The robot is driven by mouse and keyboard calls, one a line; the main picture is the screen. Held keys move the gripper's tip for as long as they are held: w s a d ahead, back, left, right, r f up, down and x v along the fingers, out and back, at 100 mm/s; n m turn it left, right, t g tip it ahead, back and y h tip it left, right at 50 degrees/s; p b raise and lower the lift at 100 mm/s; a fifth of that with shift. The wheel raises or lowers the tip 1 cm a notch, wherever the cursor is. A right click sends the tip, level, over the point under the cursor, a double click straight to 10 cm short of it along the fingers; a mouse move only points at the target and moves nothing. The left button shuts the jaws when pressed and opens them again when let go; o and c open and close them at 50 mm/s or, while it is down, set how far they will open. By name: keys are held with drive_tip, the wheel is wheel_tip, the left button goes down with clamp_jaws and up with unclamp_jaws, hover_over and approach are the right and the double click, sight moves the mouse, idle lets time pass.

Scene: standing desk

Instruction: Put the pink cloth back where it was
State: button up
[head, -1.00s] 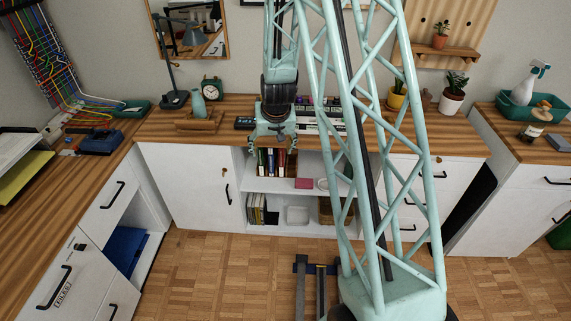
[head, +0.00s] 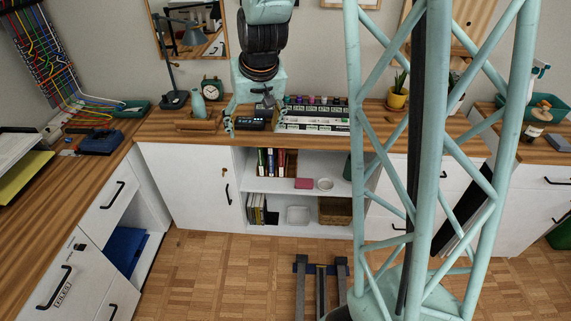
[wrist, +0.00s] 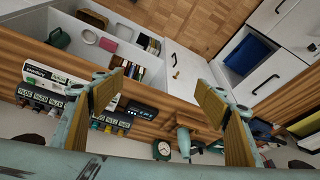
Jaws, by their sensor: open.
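The pink cloth (head: 304,183) looks like a small folded block. It lies on the middle shelf of the open white cabinet, beside a round white dish (head: 325,184). It also shows in the wrist view (wrist: 108,45), beyond the left finger. My gripper (head: 254,119) is over the desk top near the black device, up and left of the cloth and apart from it. In the wrist view my gripper (wrist: 161,82) has its fingers wide apart with nothing between them.
Books (head: 272,161) stand left of the cloth on the same shelf. Below are a white bin (head: 298,214) and a wicker basket (head: 334,210). A black device (head: 257,122), a keyboard-like white box (head: 312,122) and a small green clock (head: 212,89) stand on the desk.

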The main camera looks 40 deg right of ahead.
drive_tip(key=s+a+r+n, duration=0.2)
drive_tip(key=s+a+r, duration=0.7)
drive_tip(key=s+r, duration=0.55)
drive_tip(key=s+a+r+n, duration=0.1)
drive_tip(key=s+a+r, duration=0.1)
drive_tip(key=s, duration=0.9)
drive_tip(key=s+a+r, duration=0.3)
drive_tip(key=s+a, duration=0.1)
drive_tip(key=s, duration=0.7)
drive_tip(key=shift+s+r+n+y, duration=0.2)
drive_tip(key=shift+r+n+y, duration=0.1)
drive_tip(key=shift+n+y, duration=0.1)
